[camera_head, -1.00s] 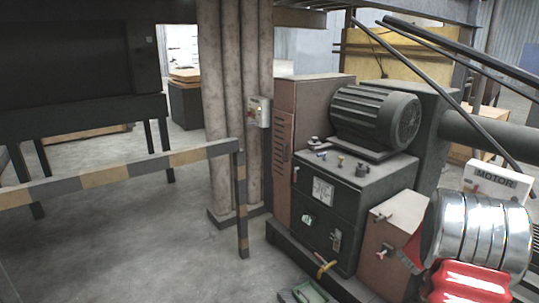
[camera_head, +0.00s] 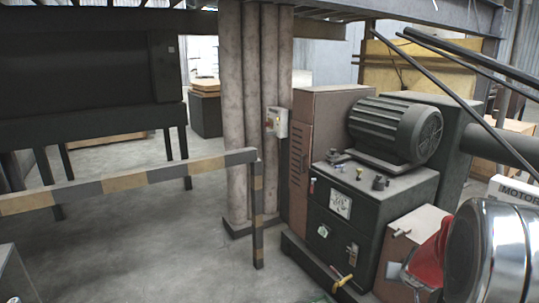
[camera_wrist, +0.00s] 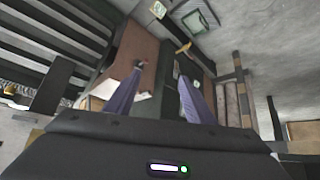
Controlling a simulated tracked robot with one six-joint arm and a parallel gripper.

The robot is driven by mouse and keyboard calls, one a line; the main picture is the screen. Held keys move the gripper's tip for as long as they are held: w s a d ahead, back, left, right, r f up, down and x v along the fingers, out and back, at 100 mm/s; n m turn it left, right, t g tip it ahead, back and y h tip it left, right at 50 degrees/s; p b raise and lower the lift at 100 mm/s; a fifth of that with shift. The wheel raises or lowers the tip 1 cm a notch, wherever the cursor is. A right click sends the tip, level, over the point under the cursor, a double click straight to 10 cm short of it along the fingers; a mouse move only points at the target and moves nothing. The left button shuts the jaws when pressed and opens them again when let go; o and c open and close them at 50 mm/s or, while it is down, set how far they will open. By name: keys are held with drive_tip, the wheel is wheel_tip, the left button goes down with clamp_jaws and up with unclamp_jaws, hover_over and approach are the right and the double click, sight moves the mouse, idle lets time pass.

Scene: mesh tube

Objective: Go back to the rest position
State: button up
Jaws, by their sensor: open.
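My gripper (camera_wrist: 160,80) shows in the wrist view as two purple fingers, open, with nothing held between them. Beyond the fingertips is the brown and dark machine, seen tilted, with a yellow handle (camera_wrist: 184,47) past the fingers. I see no contact between the fingers and anything. In the head view the gripper's fingers are not visible.
A dark control cabinet (camera_head: 335,230) with a finned motor (camera_head: 396,130) on top stands at the right. A striped barrier rail (camera_head: 130,180) crosses the left, ending at a post (camera_head: 258,215). Thick pipes (camera_head: 255,120) rise behind it. Bare floor (camera_head: 150,260) lies in front.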

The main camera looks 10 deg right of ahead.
drive_tip(key=s+a+r+n+y, duration=0.1)
drive_tip(key=s+a+r+n, duration=0.1)
drive_tip(key=s+a+r, duration=0.3)
drive_tip(key=s+a+r+n+y, duration=0.1)
drive_tip(key=s+a+r, duration=0.4)
drive_tip(key=s+a, duration=0.6)
drive_tip(key=s+a+r+n+g+y, duration=0.1)
drive_tip(key=s+a+r, duration=0.4)
drive_tip(key=a, duration=1.1)
drive_tip(key=s+n+y, duration=0.1)
drive_tip(key=s, duration=0.2)
drive_tip(key=shift+s+a+r+n, duration=0.15)
drive_tip(key=shift+a+r+n, duration=0.05)
drive_tip(key=shift+r+n, duration=0.2)
